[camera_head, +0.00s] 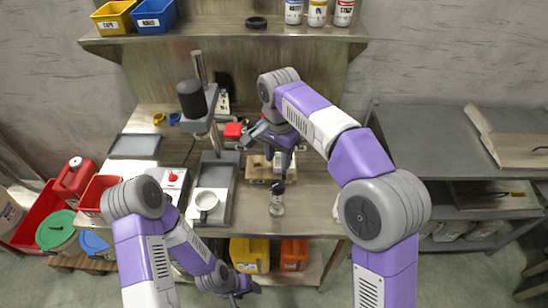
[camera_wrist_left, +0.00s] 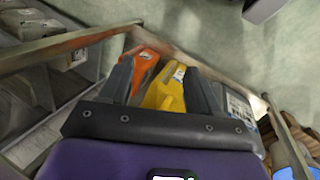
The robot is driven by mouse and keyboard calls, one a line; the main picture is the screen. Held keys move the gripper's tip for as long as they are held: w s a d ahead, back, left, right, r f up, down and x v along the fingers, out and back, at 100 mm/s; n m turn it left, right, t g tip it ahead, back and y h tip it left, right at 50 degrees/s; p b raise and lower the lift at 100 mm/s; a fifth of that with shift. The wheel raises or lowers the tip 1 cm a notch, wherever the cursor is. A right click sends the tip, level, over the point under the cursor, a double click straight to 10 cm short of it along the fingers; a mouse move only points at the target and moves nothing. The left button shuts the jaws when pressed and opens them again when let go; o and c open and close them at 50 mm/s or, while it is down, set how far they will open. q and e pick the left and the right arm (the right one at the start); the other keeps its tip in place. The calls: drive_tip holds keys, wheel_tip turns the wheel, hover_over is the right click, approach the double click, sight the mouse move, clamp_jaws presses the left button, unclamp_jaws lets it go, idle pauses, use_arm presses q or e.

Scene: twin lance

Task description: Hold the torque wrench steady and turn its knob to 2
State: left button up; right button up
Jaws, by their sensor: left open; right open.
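My right gripper (camera_head: 284,170) points down over the middle of the workbench, close above and beside a wooden stand (camera_head: 255,178). It is open, and nothing shows clearly between its fingers. I cannot make out the torque wrench or its knob for certain; the gripper partly covers the stand. My left gripper (camera_head: 238,290) is low, in front of the bench and below its top. In the left wrist view its fingers (camera_wrist_left: 160,88) are wide apart and empty, with bins beyond them.
A clear bottle with a dark top (camera_head: 277,207) stands near the bench's front edge. Yellow (camera_head: 250,255) and orange (camera_head: 294,254) bins sit below. The bench right of the bottle is clear.

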sight(275, 204)
use_arm(q)
drive_tip(key=w+d+r+m+t+h, duration=0.4)
drive_tip(key=d+r+m, duration=0.3)
drive_tip(key=d+r, duration=0.1)
drive_tip(key=w+d+r+m+t+h, duration=0.4)
drive_tip(key=d+r+m, duration=0.3)
drive_tip(key=d+r, duration=0.1)
drive_tip(key=w+a+r+n+t+y, duration=0.1)
drive_tip(key=w+a+n+t, duration=0.1)
drive_tip(key=a, duration=0.1)
drive_tip(key=w+a+r+n+t+y, duration=0.1)
drive_tip(key=w+a+r+n+t, duration=0.1)
drive_tip(key=a+t, duration=0.1)
drive_tip(key=w+a+r+n+t+y, duration=0.2)
drive_tip(key=a, duration=0.1)
drive_tip(key=shift+w+a, duration=0.2)
drive_tip(key=shift+w, duration=0.1)
drive_tip(key=shift+w+a+n+t+y, duration=0.2)
drive_tip(key=shift+w+n+t+y, duration=0.1)
drive_tip(key=shift+t, duration=0.2)
drive_tip(key=shift+w+d+r, duration=0.1)
drive_tip(key=shift+w, duration=0.2)
drive_tip(key=x, duration=0.6)
drive_tip(key=shift+w+d, duration=0.15)
drive_tip(key=shift+w, duration=0.15)
use_arm(e)
drive_tip(key=shift+s+r, duration=0.35)
drive_tip(key=shift+s, duration=0.35)
